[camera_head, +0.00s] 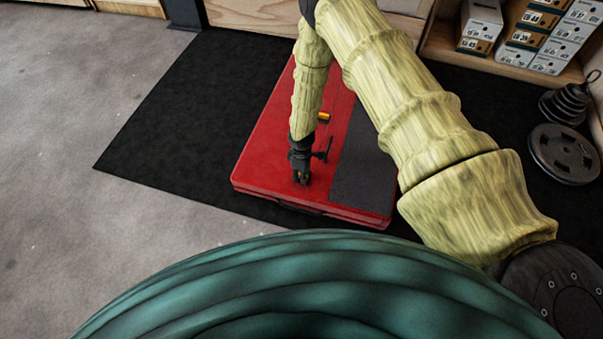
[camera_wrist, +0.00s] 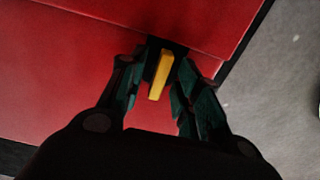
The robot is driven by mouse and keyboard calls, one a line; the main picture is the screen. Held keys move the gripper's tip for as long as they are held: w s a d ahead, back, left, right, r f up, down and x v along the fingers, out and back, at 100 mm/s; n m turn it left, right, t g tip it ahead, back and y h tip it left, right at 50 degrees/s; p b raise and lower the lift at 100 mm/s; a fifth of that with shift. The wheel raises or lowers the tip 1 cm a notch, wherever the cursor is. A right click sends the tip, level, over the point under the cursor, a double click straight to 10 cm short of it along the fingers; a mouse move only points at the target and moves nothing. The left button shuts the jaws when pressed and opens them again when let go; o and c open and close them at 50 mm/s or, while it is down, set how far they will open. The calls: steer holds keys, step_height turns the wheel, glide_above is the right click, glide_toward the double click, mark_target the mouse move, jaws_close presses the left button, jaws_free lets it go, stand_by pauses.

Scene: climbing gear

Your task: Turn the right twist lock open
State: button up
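A yellow twist lock (camera_wrist: 160,76) on a dark base sits on the red case (camera_head: 268,150) in the wrist view. My gripper (camera_wrist: 157,68) has its fingers apart, one on each side of this lock. A gap shows on the left of the lock; the right finger is closer, and contact cannot be told. In the head view my gripper (camera_head: 301,178) points down at the case near its front edge and hides the lock under it. Another yellow twist lock (camera_head: 323,117) shows farther back on the case. I cannot tell for sure which lock is the right one.
The case lies on a black mat (camera_head: 190,110) with a dark grey panel (camera_head: 362,165) on its right part. Weight plates (camera_head: 564,153) lie at the right. Shelves with shoe boxes (camera_head: 550,35) stand at the back right. Bare floor (camera_head: 70,120) is clear at the left.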

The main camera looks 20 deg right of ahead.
step_height(320, 180, up, 12)
stand_by(0.7)
stand_by(0.5)
